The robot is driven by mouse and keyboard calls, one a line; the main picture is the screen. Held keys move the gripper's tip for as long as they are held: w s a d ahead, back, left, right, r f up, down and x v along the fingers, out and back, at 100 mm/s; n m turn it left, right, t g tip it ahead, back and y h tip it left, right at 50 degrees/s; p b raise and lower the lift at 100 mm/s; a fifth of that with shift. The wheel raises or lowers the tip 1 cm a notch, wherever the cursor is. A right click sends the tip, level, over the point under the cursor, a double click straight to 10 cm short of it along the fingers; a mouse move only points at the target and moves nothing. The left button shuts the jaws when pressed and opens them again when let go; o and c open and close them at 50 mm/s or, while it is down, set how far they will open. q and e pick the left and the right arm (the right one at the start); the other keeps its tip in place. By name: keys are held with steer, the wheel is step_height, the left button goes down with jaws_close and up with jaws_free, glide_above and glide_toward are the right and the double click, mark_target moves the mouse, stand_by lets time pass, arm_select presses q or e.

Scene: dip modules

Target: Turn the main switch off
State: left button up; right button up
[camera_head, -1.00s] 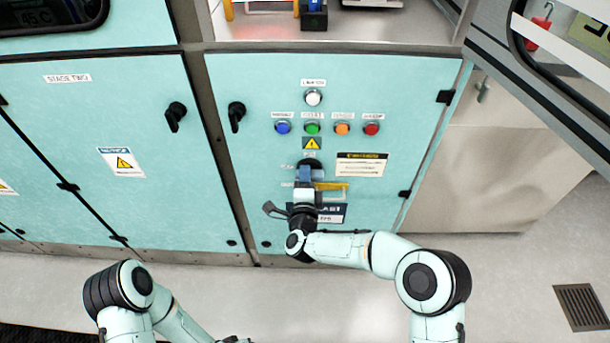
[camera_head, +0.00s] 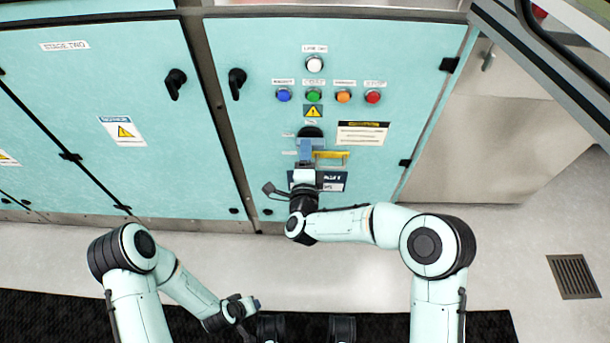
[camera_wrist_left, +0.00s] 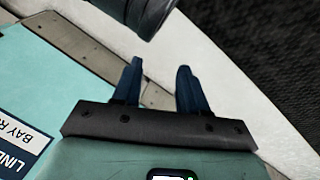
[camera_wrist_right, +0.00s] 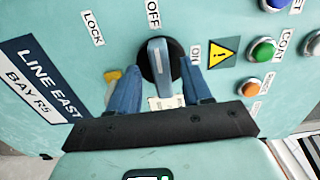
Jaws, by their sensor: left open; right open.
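The main switch is a round black knob with a grey-blue handle, seen on the turquoise panel in the right wrist view (camera_wrist_right: 158,62). Its handle lies in line with the OFF label (camera_wrist_right: 152,14); the ON label (camera_wrist_right: 195,55) is to its right and the LOCK label (camera_wrist_right: 92,27) to its left. My right gripper (camera_wrist_right: 159,88) is open, with one finger on each side of the handle; I cannot tell whether they touch it. In the head view the right gripper (camera_head: 305,150) covers part of the knob (camera_head: 310,132). My left gripper (camera_wrist_left: 158,78) is open and empty, low and away from the panel.
Coloured buttons (camera_head: 313,96) and a white lamp (camera_head: 314,64) sit above the switch. A yellow bar (camera_head: 331,154) is close beside my right gripper. Black door handles (camera_head: 237,83) stick out at the left. The floor is clear, with a drain grate (camera_head: 573,276) at right.

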arm_select(q)
steer(key=shift+s+d+r+p, duration=0.5)
steer(key=shift+s+r, duration=0.05)
steer(key=shift+r, duration=0.25)
arm_select(e)
steer(key=s, duration=0.9)
steer(key=shift+s, duration=0.25)
